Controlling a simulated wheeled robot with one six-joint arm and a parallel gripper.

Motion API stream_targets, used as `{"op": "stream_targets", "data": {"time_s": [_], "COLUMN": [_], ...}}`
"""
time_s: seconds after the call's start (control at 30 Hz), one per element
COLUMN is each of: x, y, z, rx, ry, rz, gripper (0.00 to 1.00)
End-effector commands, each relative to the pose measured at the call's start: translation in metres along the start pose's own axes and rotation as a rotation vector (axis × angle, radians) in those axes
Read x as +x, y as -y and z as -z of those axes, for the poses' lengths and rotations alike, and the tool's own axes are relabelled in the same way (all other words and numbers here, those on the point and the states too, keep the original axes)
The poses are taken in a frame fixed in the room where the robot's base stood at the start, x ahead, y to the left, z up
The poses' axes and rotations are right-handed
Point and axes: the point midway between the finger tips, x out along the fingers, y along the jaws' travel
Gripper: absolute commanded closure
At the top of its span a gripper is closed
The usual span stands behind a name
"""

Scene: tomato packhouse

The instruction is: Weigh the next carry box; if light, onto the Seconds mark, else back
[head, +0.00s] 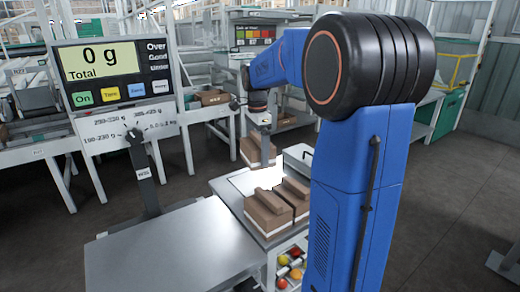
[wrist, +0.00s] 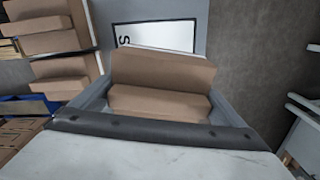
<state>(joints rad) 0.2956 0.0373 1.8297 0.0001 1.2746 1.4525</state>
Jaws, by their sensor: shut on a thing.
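My gripper (head: 262,138) is shut on a brown carry box (head: 252,152) beyond the near table's boxes. In the wrist view the held box (wrist: 160,75) fills the middle, its lower part hidden by a dark bar. A white panel with a dark border and a letter S, likely the Seconds mark (wrist: 165,36), lies just past it. Whether the box touches any surface is unclear. Two more carry boxes (head: 268,212) stand on the near table. The scale pan (head: 178,250) is empty, and its display (head: 100,62) reads 0 g.
Several brown boxes (wrist: 45,25) lie at the left in the wrist view. Red and yellow fruit (head: 290,268) shows below the near table (head: 230,190). Packing benches (head: 60,148) stand behind at the left. The floor at the right (head: 450,200) is mostly clear.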

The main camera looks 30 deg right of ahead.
Motion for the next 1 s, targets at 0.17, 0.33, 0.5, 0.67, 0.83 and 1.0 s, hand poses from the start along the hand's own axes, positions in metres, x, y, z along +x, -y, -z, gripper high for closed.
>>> {"op": "stream_targets", "data": {"time_s": [0.17,0.33,0.5,0.67,0.83,1.0], "x": [0.003,0.013,0.027,0.040,0.054,0.067], "y": [0.000,0.000,0.000,0.000,0.000,0.000], "z": [-0.001,-0.001,-0.001,-0.001,-0.001,-0.001], "rx": [-0.002,-0.002,-0.002,-0.002,-0.002,-0.002], "ry": [0.000,0.000,0.000,0.000,0.000,0.000], "rz": [0.000,0.000,0.000,-0.001,-0.001,-0.001], "gripper": [0.37,0.37,0.37,0.37,0.37,0.37]}}
